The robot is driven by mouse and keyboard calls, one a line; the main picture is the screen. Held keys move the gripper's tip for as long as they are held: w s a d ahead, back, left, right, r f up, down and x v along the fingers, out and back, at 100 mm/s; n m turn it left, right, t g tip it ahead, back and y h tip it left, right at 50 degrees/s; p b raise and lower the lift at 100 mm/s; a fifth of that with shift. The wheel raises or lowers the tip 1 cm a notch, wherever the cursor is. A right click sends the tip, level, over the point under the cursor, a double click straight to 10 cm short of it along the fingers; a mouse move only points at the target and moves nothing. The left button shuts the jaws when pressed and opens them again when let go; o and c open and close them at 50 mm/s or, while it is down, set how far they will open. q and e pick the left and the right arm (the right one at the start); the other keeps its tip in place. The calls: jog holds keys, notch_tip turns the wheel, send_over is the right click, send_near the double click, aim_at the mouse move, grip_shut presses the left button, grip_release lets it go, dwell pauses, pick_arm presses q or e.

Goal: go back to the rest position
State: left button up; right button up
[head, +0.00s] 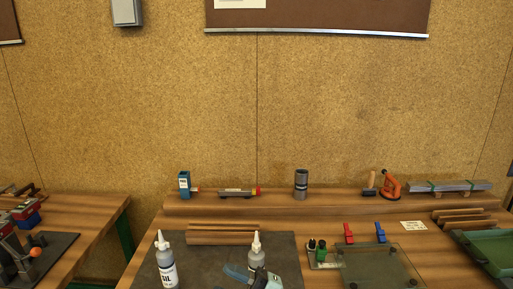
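Neither of my grippers shows in the head view, so I cannot see their state or whether they hold anything. The wooden workbench (145,262) fills the lower middle and right. On its dark mat (210,262) stand a white bottle (165,262) with a pointed nozzle and a second similar bottle (256,255). A blue and grey tool (238,273) lies by the second bottle, partly cut off by the bottom edge. A clear glass pane (378,268) lies to the right of the mat.
A raised shelf (345,203) along the back holds a blue box (184,184), a dark cylinder (300,183) and an orange-handled tool (391,186). Red (348,233) and blue (380,232) clamps lie behind the glass. A green tray (490,250) is at right. A second table (85,220) stands left, across a gap.

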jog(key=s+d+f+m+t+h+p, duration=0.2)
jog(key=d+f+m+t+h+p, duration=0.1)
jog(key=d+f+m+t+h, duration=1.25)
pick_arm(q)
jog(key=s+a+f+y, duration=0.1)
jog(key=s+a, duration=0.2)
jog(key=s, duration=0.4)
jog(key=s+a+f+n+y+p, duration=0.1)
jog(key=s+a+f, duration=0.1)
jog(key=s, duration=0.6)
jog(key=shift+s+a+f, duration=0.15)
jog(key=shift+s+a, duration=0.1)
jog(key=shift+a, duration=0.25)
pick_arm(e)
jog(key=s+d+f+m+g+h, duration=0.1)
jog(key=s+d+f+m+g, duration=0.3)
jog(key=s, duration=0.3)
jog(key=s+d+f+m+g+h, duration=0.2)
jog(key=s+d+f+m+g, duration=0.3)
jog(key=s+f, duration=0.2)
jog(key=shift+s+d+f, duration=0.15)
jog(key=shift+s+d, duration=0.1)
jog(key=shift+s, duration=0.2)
